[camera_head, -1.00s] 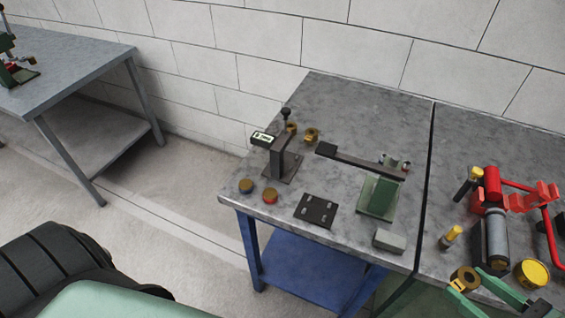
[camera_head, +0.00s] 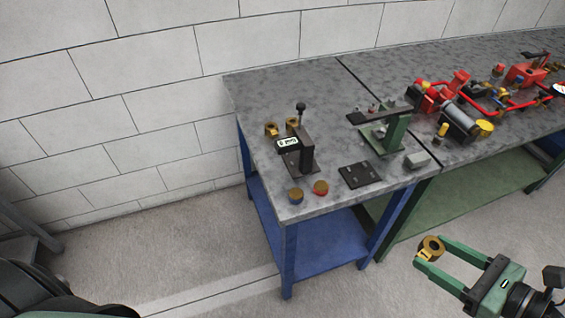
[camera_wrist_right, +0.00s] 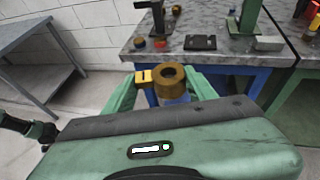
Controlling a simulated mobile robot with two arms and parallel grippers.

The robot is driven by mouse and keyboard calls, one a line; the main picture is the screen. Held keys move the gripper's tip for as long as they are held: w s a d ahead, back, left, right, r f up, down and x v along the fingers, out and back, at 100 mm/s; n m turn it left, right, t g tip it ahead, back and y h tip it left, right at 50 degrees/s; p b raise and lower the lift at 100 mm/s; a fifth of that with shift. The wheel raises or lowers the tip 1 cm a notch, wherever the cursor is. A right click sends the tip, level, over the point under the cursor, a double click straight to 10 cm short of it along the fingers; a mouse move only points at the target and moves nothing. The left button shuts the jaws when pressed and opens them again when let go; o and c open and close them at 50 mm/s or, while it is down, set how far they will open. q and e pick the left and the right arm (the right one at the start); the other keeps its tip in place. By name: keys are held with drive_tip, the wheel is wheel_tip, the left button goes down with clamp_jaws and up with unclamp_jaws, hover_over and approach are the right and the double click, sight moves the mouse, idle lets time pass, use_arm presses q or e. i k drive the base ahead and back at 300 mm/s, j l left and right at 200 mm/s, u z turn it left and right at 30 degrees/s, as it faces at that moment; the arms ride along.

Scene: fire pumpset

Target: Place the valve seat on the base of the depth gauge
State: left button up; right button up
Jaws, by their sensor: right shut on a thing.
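My right gripper (camera_head: 424,249) is shut on a brass ring-shaped valve seat (camera_head: 432,247) and holds it in the air in front of the bench, at the lower right of the head view. In the right wrist view the valve seat (camera_wrist_right: 171,75) sits between the green fingers, its hole facing up. The depth gauge (camera_head: 290,144), with a small display, a dark post and a black knob, stands on the left bench, apart from the gripper. Its dark base plate (camera_head: 312,171) shows partly. My left gripper is not in view.
Two brass pieces (camera_head: 271,128) stand behind the gauge. A blue-topped disc (camera_head: 295,196) and a red-topped disc (camera_head: 320,187) lie in front. A dark plate (camera_head: 360,175), a green press (camera_head: 386,135) and a grey block (camera_head: 417,160) are to the right. A red pump assembly (camera_head: 455,90) stands farther right.

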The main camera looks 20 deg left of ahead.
sight(298, 154)
drive_tip(key=j+z, duration=0.2)
drive_tip(key=j, duration=0.25)
drive_tip(key=j+z, duration=0.25)
drive_tip(key=j, duration=0.2)
drive_tip(key=k+j+z, duration=0.2)
drive_tip(key=j, duration=0.2)
drive_tip(key=j+z, duration=0.25)
drive_tip(key=j, duration=0.2)
drive_tip(key=i+j+z, duration=0.2)
drive_tip(key=j, duration=0.3)
drive_tip(key=j+z, duration=0.2)
drive_tip(key=j, duration=0.3)
drive_tip(key=j+z, duration=0.25)
drive_tip(key=j, duration=0.25)
drive_tip(key=j+z, duration=0.2)
drive_tip(key=j, duration=0.35)
drive_tip(key=k+j+z, duration=0.2)
drive_tip(key=j, duration=0.3)
drive_tip(key=j+z, duration=0.2)
drive_tip(key=j, duration=0.3)
drive_tip(key=k+j+z, duration=0.25)
drive_tip(key=j, duration=0.25)
drive_tip(key=i, duration=0.1)
